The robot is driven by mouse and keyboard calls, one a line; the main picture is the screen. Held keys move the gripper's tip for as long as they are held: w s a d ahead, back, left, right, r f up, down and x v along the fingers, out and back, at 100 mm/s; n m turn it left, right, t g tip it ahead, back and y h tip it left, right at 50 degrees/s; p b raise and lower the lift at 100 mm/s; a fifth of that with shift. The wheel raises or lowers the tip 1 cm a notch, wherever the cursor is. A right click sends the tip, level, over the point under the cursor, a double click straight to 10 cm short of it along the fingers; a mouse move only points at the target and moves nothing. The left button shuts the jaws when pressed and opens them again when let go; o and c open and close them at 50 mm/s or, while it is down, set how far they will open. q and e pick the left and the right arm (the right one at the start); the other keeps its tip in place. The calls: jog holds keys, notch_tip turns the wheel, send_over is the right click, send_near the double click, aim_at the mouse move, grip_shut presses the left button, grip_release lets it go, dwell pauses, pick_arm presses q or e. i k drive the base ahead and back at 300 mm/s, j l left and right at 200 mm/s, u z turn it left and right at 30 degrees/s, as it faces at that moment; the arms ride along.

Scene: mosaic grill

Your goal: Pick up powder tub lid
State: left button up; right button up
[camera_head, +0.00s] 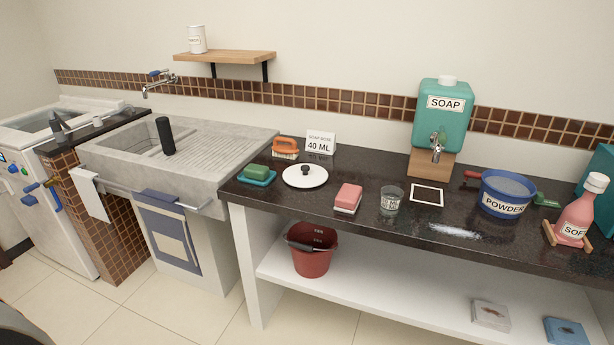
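The powder tub lid (317,180), a white round disc with a dark knob on top, lies flat on the dark countertop left of centre. The blue powder tub (503,208), labelled POWDER, stands uncovered on the right of the same counter, with pale contents showing. Neither of my grippers is in view, so nothing is seen touching the lid.
Beside the lid are a green sponge on a blue dish (257,175), an orange brush (285,148), a dose card (320,142) and a pink sponge (348,196). A glass (390,201), teal soap dispenser (441,115) and pink bottle (577,212) stand farther right.

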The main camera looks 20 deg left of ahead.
aim_at(301, 175)
jog(key=j+z, duration=0.15)
jog(key=z, duration=0.3)
jog(key=j+z, duration=0.2)
jog(key=z, duration=0.25)
jog(key=j+z, duration=0.25)
jog(key=j, duration=0.25)
jog(key=k+j+z, duration=0.1)
jog(key=j+z, duration=0.2)
jog(key=j, duration=0.45)
jog(key=k+j+z, duration=0.1)
jog(key=j, duration=0.2)
jog(key=k+j+z, duration=0.1)
jog(key=j, duration=0.25)
